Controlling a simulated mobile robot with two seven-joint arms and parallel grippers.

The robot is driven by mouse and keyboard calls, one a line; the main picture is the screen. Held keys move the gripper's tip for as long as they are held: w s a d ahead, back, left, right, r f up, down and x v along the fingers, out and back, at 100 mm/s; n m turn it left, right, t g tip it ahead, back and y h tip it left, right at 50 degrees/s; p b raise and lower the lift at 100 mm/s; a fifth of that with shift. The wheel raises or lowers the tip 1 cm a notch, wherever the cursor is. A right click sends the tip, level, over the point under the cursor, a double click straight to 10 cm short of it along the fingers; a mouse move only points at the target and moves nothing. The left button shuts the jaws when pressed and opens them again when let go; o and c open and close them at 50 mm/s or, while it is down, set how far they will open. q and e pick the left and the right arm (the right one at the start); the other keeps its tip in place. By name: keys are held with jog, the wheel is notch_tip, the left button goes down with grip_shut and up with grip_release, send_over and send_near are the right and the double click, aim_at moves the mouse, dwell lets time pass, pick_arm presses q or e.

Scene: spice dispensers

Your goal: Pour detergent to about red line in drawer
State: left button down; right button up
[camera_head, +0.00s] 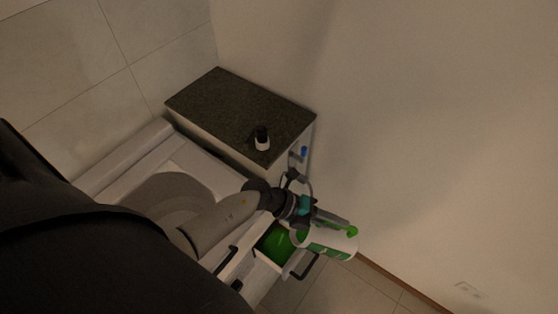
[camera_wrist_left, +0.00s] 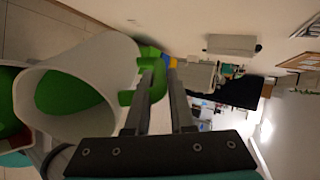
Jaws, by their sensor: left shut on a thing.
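My left gripper (camera_head: 335,221) is shut on the green handle (camera_wrist_left: 155,82) of a white detergent jug (camera_head: 325,242) with green markings. The jug is tilted onto its side, its open mouth facing left beside the drawer. In the left wrist view the jug (camera_wrist_left: 110,62) shows green inside its wide mouth. The open drawer (camera_head: 295,262) has a green content (camera_head: 277,243) and a dark handle. A red patch (camera_wrist_left: 20,143) shows beside green at the left edge of the wrist view; I cannot tell the level against a line. My right gripper is not in view.
A wall (camera_head: 430,130) bounds the right side.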

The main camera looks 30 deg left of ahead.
pick_arm(q)
jog(key=shift+r, duration=0.1)
jog(key=shift+w+d+g+y, duration=0.3)
jog(key=shift+w+d+y, duration=0.05)
jog(key=shift+d+y, duration=0.3)
jog(key=shift+w+d+f+g+y, duration=0.15)
jog(key=shift+d+g+y, duration=0.1)
jog(key=shift+d+y, duration=0.15)
jog(key=shift+w+d+f+g+y, duration=0.1)
jog(key=shift+d+g+y, duration=0.15)
jog(key=shift+y, duration=0.2)
